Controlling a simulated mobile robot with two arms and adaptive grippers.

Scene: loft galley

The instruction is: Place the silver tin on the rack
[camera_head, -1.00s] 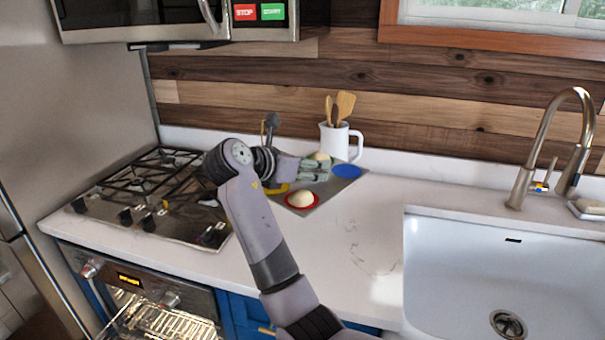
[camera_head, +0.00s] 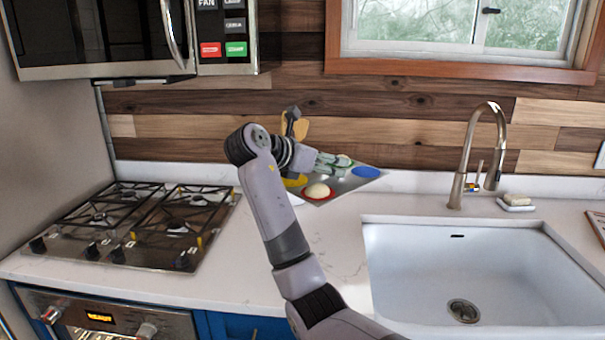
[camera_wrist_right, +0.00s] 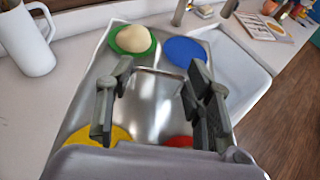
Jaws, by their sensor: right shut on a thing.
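My right gripper (camera_head: 338,160) is over the metal tray (camera_head: 350,183) at the back of the counter. In the right wrist view its fingers (camera_wrist_right: 155,82) are closed on the sides of a shiny silver tin (camera_wrist_right: 152,102). The tin blends with the silver tray (camera_wrist_right: 80,110) under it, so I cannot tell whether it touches the tray. In the head view the gripper hides the tin. The oven (camera_head: 105,315) is at the lower left; its rack is not clearly seen. My left gripper is not in view.
The tray has coloured discs, including a blue one (camera_wrist_right: 186,51); a dough ball (camera_wrist_right: 131,40) sits on the green one. A white mug (camera_wrist_right: 28,45) stands beside the tray. The stove (camera_head: 125,225) is left, the sink (camera_head: 470,265) right, with bare counter between.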

